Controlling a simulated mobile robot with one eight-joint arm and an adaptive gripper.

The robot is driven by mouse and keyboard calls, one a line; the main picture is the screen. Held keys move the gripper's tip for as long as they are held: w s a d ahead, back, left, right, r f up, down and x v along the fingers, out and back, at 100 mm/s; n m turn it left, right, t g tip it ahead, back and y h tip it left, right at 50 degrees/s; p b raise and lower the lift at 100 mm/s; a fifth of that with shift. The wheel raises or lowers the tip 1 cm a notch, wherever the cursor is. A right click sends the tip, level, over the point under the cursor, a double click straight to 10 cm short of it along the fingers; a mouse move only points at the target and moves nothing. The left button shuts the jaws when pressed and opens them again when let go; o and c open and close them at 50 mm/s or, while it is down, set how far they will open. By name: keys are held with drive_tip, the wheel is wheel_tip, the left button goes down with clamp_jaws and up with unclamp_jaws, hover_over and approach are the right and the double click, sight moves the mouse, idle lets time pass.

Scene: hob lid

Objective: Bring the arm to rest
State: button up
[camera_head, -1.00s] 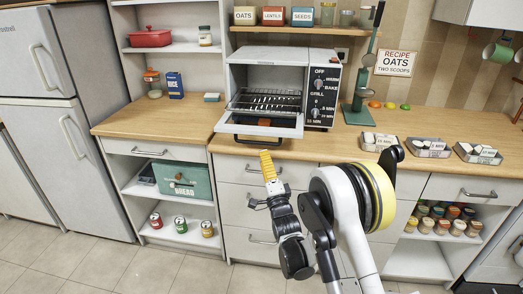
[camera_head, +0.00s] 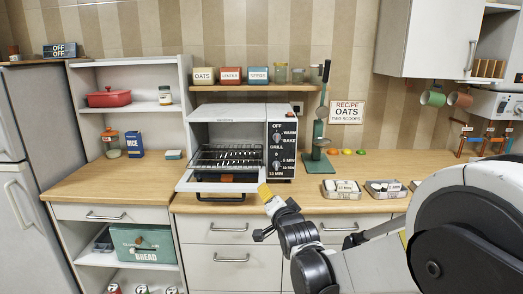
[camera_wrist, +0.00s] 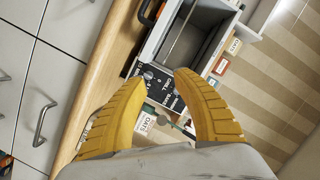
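My gripper (camera_head: 264,192) has yellow ribbed fingers and is held in front of the counter's front edge, just right of the toaster oven's lowered door in the head view. In the wrist view the two fingers of my gripper (camera_wrist: 164,78) stand apart, with nothing between their tips. My arm is bent and raised; its large white and black link fills the lower right of the head view. The toaster oven (camera_head: 216,113) stands on the counter with its door folded down and its rack showing; its dial panel also shows beyond the fingertips in the wrist view (camera_wrist: 165,90).
The wooden counter (camera_head: 240,206) and the drawers (camera_head: 232,231) below it are close to my gripper. Metal trays (camera_head: 341,190) stand on the counter to the right, near a green stand (camera_head: 317,163). A fridge (camera_head: 22,190) stands at the left.

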drive_tip(key=s+d+n+g+h, duration=0.1)
drive_tip(key=s+d+n+g, duration=0.1)
drive_tip(key=s+d, duration=0.45)
drive_tip(key=s+d+n+g+h, duration=0.1)
drive_tip(key=s+d+g, duration=0.15)
drive_tip(key=s, duration=0.65)
drive_tip(key=s+d+n+g+h, duration=0.1)
drive_tip(key=s+d+n+g, duration=0.1)
drive_tip(key=s+d, duration=0.45)
drive_tip(key=s+f+n+g, duration=0.1)
drive_tip(key=s+f, duration=0.1)
drive_tip(key=s, duration=0.5)
drive_tip(key=s+d+f+n+g, duration=0.1)
drive_tip(key=s+f, duration=0.2)
drive_tip(key=s, duration=0.4)
drive_tip(key=shift+s+d+f+n+h, duration=0.3)
drive_tip(key=shift+s+n, duration=0.1)
